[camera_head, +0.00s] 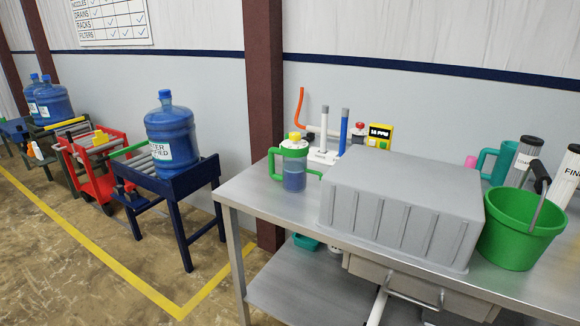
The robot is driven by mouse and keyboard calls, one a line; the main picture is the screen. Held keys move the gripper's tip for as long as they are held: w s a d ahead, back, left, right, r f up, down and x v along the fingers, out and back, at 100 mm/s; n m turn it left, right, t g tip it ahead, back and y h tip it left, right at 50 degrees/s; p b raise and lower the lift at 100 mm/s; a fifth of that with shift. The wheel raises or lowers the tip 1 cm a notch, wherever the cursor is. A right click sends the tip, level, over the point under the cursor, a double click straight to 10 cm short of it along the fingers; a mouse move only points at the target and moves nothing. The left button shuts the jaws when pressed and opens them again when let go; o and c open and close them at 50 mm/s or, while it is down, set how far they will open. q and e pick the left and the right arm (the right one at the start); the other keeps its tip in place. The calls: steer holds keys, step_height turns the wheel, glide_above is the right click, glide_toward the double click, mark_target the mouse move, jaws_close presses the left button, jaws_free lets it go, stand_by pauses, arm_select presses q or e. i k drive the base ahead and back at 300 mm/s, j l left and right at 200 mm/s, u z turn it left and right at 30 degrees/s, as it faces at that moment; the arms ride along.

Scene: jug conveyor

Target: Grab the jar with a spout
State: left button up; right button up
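A clear jar (294,172) with blue liquid, a green collar and a yellow top stands upright at the left end of the metal table. A green bar sticks out at its right side; I cannot tell whether it is a spout or a handle. A teal jug-like vessel (505,163) with a side handle stands at the back right, partly hidden by the grey bin. Neither of my grippers shows in the head view.
An upturned grey bin (405,205) fills the middle of the metal table (258,205). A green bucket (520,235) and filter cartridges (527,158) stand right. Behind are a tube rack (324,157) and a yellow meter (379,136). Large blue bottles (171,135) stand on stands at left.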

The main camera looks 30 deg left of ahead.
mark_target(295, 157)
steer(key=i+j, duration=0.15)
steer(key=j, duration=0.25)
steer(key=i+j+u, duration=0.1)
steer(key=j, duration=0.25)
steer(key=i+j, duration=0.15)
steer(key=j, duration=0.25)
steer(key=i+j+u, duration=0.1)
steer(key=j, duration=0.25)
steer(key=i+j, duration=0.2)
steer(key=j, duration=0.15)
steer(key=u, duration=0.05)
